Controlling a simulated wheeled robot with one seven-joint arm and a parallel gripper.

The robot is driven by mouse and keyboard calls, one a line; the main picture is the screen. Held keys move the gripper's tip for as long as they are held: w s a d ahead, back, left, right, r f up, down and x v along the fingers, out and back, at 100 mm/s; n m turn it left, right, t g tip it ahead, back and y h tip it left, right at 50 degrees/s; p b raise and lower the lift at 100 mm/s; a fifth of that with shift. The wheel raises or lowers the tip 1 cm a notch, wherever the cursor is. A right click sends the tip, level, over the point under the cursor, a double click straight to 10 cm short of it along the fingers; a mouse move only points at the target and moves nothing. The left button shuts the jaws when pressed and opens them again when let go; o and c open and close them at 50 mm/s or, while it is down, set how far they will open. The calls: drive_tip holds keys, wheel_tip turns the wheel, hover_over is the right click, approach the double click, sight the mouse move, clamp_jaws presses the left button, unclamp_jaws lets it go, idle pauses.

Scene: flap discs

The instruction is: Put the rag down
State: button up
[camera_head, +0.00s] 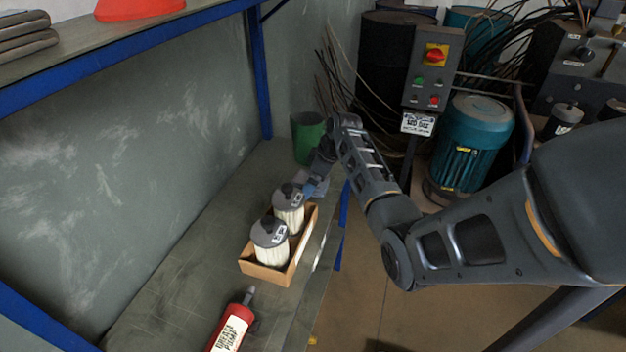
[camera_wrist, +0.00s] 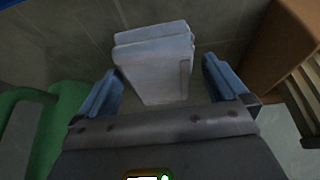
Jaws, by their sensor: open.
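The rag (camera_wrist: 160,72) is a folded, pale grey cloth. In the wrist view it lies on the bench (camera_wrist: 75,40) just beyond and between the two blue fingers of my gripper (camera_wrist: 162,88). The fingers stand apart, with a gap visible on each side of the cloth. In the head view my gripper (camera_head: 311,186) is low over the bench, behind the cardboard box. A small pale part of the rag (camera_head: 322,183) shows beside it; the rest is hidden by the arm and box.
A cardboard box (camera_head: 264,275) with two filters (camera_head: 270,243) stands close to my gripper; its side (camera_wrist: 268,50) fills the wrist view's right. A green container (camera_head: 308,140) stands behind. A red grease pump (camera_head: 232,325) lies nearer. The bench's left part is clear.

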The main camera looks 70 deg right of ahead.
drive_tip(key=v, duration=1.2)
drive_tip(key=shift+r, duration=0.15)
idle(0.3)
